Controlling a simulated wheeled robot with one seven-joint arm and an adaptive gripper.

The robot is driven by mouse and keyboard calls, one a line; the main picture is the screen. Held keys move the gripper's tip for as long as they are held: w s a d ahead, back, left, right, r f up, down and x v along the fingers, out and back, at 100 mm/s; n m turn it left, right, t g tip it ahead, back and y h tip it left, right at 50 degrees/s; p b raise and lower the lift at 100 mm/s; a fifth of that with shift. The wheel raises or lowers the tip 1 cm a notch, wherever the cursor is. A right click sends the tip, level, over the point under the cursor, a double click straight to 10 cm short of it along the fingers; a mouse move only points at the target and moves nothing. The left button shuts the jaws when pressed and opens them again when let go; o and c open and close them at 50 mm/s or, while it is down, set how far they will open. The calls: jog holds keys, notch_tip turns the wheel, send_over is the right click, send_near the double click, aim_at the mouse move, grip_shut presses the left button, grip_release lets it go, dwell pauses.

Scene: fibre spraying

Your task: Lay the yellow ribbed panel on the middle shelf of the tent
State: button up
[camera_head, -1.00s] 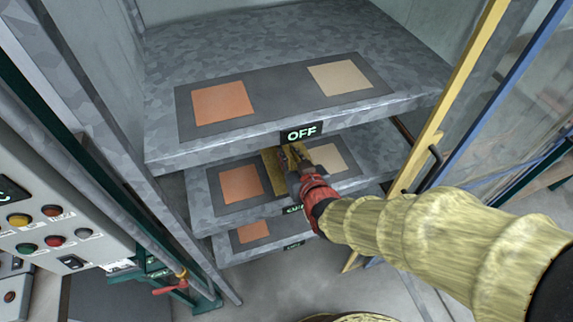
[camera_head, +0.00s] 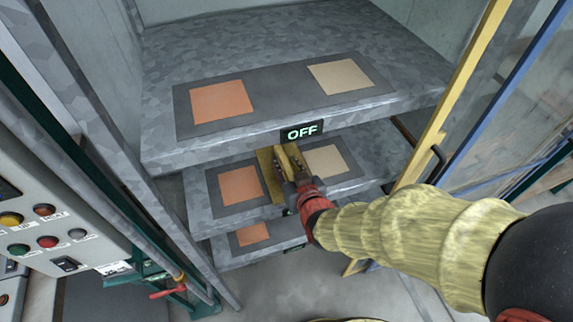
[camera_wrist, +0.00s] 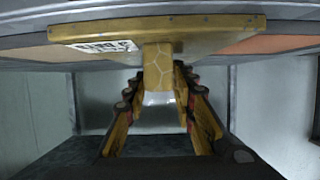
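The yellow ribbed panel (camera_head: 266,172) lies on the middle shelf (camera_head: 200,205), between an orange square (camera_head: 240,186) and a beige square (camera_head: 326,161). In the wrist view the panel (camera_wrist: 220,38) shows a white label and a central rib standing out from it. My gripper (camera_head: 285,152) is at the panel, its fingers on either side of the rib. In the wrist view the fingers (camera_wrist: 160,82) look spread, with a narrow gap to the rib. The fingers and wrist hide part of the panel in the head view.
The upper shelf (camera_head: 290,60) with an OFF sign overhangs the middle one. A lower shelf (camera_head: 225,250) is beneath. A yellow door frame (camera_head: 455,90) stands close on the right. A button panel (camera_head: 45,225) is on the left.

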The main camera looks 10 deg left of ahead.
jog(key=shift+o, duration=0.7)
jog(key=shift+r, duration=0.25)
jog(key=p+v, duration=0.3)
jog(key=v, duration=0.9)
jog(key=shift+p, duration=0.35)
jog(key=shift+d, duration=0.1)
